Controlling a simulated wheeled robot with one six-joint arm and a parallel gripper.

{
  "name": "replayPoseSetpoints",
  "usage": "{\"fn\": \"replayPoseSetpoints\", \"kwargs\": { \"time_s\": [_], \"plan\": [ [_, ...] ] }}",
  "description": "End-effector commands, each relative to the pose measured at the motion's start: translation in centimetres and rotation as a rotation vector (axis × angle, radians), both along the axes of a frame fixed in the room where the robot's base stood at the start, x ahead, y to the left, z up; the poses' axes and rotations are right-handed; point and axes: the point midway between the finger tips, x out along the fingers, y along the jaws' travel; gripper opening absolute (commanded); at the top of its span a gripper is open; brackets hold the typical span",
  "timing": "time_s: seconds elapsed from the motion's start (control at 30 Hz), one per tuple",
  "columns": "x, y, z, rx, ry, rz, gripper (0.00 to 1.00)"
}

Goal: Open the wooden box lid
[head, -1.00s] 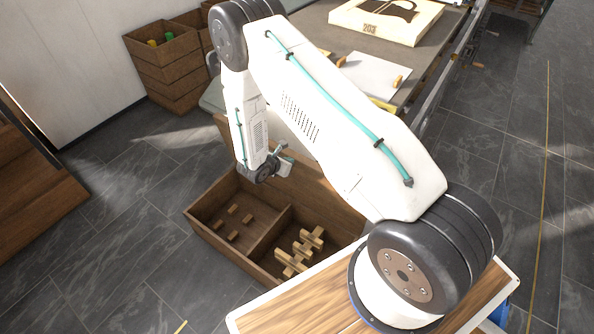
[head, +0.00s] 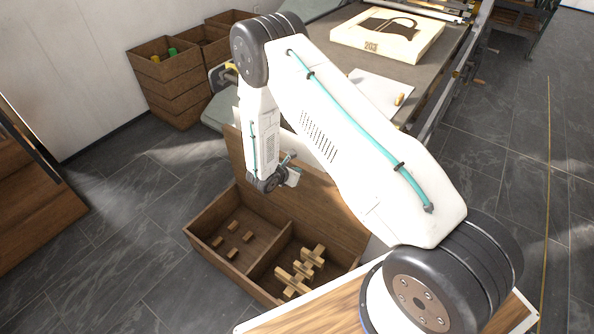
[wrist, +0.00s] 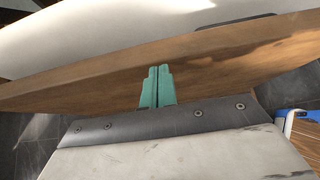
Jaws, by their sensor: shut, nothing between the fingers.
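The wooden box (head: 205,246) stands on the floor with its top uncovered. Its brown lid (head: 328,205) is raised at the far side and leans up and back; my arm hides part of it. My gripper (head: 290,172) is over the far part of the box, close to the lid's inner side. In the wrist view, its green fingers (wrist: 157,86) are together and empty, with the lid (wrist: 225,68) just past the tips. I cannot tell whether they touch it.
The box has two compartments holding small wooden blocks (head: 302,268). A work table (head: 440,68) with a framed board (head: 388,35) stands behind the lid. Stacked wooden crates (head: 168,85) stand at the back left. Dark tiled floor (head: 110,260) is clear to the left.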

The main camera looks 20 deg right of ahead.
Motion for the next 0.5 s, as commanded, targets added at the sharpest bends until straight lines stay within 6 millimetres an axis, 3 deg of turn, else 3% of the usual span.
{"fn": "replayPoseSetpoints", "kwargs": {
  "time_s": [0.17, 0.5],
  "plan": [
    [-1.1, 2.8, -0.1, -0.001, 0.002, 0.004, 0.00],
    [-3.7, 7.1, 5.2, 0.000, -0.002, -0.003, 0.00]
  ]
}}
